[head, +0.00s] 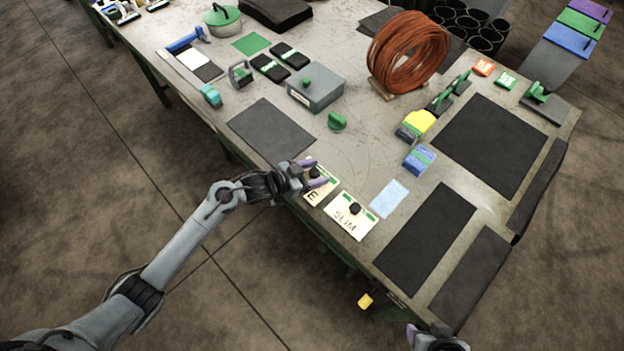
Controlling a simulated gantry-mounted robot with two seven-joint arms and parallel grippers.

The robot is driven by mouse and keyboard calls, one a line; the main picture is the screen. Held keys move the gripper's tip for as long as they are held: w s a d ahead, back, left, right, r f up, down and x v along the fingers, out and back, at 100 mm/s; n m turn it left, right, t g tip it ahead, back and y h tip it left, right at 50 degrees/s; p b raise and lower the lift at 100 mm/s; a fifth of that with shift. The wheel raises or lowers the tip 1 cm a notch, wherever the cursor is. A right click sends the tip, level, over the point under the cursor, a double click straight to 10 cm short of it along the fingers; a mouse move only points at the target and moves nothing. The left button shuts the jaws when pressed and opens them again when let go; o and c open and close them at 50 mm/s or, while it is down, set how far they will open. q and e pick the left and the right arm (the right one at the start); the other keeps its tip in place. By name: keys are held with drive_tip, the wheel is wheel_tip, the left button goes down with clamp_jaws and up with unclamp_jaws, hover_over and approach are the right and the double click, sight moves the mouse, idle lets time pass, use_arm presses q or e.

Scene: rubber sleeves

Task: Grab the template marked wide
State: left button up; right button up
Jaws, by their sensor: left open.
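A cream template with a green strip and a dark knob (320,194) lies near the table's front edge. My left gripper covers much of it, and only the end of its word, an "E", shows. My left gripper (312,174) is open, its purple fingertips on either side of the knob; I cannot tell whether they touch it. A second cream template marked SLIM (350,217), with a black knob, lies just to the right. My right gripper (412,334) shows only in part at the bottom edge, and its opening is hidden.
A dark mat (271,130) lies behind the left gripper. A light blue sheet (389,199) and a dark mat (427,236) lie right of SLIM. A grey box (316,90), a green knob piece (337,121) and an orange coil (408,52) stand farther back.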

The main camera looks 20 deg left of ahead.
use_arm(q)
drive_tip(key=c, duration=1.1)
drive_tip(key=shift+r, duration=0.1)
